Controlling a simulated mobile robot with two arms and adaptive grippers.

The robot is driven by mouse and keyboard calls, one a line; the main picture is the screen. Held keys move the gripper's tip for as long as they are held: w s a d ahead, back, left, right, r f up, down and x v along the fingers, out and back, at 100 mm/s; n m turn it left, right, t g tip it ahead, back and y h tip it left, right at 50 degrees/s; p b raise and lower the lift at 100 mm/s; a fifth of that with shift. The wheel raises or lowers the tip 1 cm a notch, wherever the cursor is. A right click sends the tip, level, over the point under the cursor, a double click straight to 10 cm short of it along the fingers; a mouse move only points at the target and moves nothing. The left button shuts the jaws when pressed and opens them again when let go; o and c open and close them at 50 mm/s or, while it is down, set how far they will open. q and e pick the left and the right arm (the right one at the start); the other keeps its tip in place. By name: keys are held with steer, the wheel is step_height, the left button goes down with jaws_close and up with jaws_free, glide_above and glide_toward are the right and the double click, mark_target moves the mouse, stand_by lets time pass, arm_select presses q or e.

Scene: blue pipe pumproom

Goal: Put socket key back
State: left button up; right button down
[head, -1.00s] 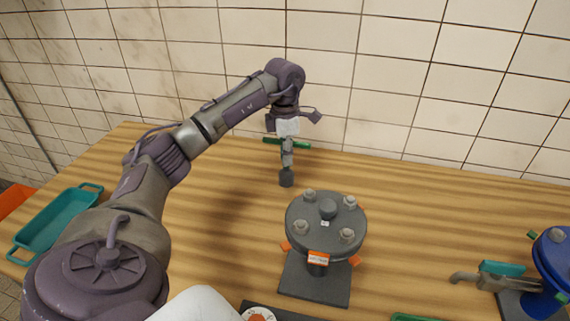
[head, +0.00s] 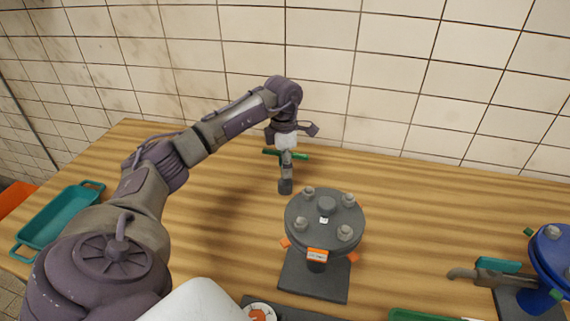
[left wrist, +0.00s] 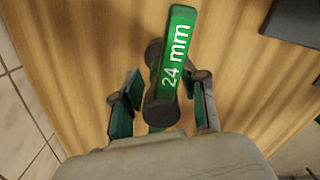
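The socket key has a green bar marked "24 mm" (left wrist: 180,50) and a dark shaft and socket (head: 285,186). In the head view it hangs socket down beneath my left gripper (head: 287,155), behind and left of the grey flange. In the left wrist view the fingers of my left gripper (left wrist: 163,95) stand on either side of the key, and the key moves with the gripper. The exact finger contact is hidden. I cannot tell whether the socket touches the table.
A grey bolted flange (head: 325,215) stands on a dark base on the wooden table. A teal tray (head: 55,220) is at the left. A blue flange (head: 552,255) and a grey tool (head: 495,276) are at the right. A tiled wall borders the back. The table behind the flange is clear.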

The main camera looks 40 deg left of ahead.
arm_select(q)
steer(key=shift+r, duration=0.45)
step_height(320, 180, up, 12)
steer(key=shift+a+f+b, duration=0.15)
steer(key=shift+f+b, duration=0.1)
steer(key=shift+b, duration=0.4)
